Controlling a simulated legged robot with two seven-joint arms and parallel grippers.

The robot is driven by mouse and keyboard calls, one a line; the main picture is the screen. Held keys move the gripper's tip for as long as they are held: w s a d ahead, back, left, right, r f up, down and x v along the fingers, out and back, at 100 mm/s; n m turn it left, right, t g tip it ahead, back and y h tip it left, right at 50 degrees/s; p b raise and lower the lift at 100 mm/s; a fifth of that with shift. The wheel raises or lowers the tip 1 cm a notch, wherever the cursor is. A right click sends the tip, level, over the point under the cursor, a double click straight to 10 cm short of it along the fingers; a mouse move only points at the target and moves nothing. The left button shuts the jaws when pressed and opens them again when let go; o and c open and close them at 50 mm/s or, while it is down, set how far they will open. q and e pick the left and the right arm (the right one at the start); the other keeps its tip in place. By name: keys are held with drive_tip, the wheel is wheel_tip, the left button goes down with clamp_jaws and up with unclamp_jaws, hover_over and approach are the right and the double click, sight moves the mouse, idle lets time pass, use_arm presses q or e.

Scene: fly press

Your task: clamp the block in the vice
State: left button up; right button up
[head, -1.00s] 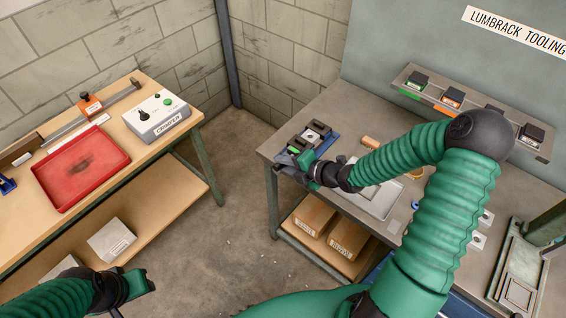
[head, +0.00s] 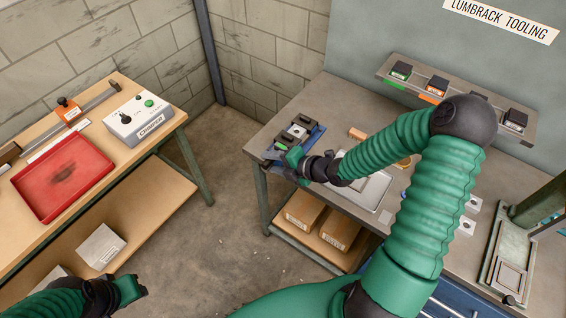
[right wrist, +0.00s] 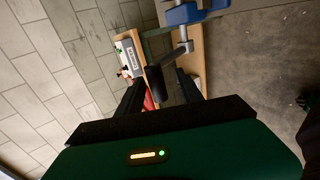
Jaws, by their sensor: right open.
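The blue vice (head: 314,136) stands at the left end of the grey bench. A pale metal block (head: 297,131) with a dark hole sits between its dark jaws; I cannot tell how tightly. My right gripper (head: 284,157) is open at the vice's near left side. In the right wrist view the vice's blue body (right wrist: 183,14) is at the top. Its crank handle, with a black grip (right wrist: 155,84), reaches down between the open fingers of my right gripper (right wrist: 160,92); contact is not clear. My left gripper (head: 138,290) is low at the left, its jaws unclear.
A wooden bench on the left holds a red tray (head: 62,178) and a crimper box (head: 139,118). The grey bench also holds a pale tray (head: 368,191), an orange-brown block (head: 357,134) and a press (head: 495,262) at right. A shelf (head: 455,98) with several dark blocks is behind.

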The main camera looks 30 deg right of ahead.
drive_tip(key=p+v, duration=0.2)
drive_tip(key=v, duration=1.4)
drive_tip(key=shift+f, duration=0.15)
drive_tip(key=shift+c, duration=0.5)
drive_tip(key=shift+f+m, duration=0.1)
drive_tip(key=shift+m, duration=0.2)
drive_tip(key=shift+c, duration=1.1)
drive_tip(key=shift+s+f+m, duration=0.1)
drive_tip(key=shift+f+m, duration=0.1)
drive_tip(key=shift+m, duration=0.8)
drive_tip(key=shift+c, duration=1.2)
drive_tip(key=m, duration=0.4)
drive_tip(key=f+m+t+b, duration=0.1)
drive_tip(key=m, duration=0.3)
drive_tip(key=f+m+y, duration=0.1)
drive_tip(key=m, duration=0.3)
drive_tip(key=shift+s+a+f+m+t+b, duration=0.2)
drive_tip(key=shift+s+m+t+b, duration=0.1)
drive_tip(key=shift+s+m+t, duration=0.1)
clamp_jaws()
wheel_tip(320, 180, down, 4)
drive_tip(key=s+m+t+b, duration=0.2)
drive_tip(key=m, duration=1.8)
drive_tip(key=r+p+x, duration=0.1)
drive_tip(key=p+x, duration=0.2)
drive_tip(key=x, duration=1)
drive_tip(key=shift+w+r+m, duration=0.2)
drive_tip(key=shift+w+m, duration=0.05)
drive_tip(key=shift+m, duration=0.05)
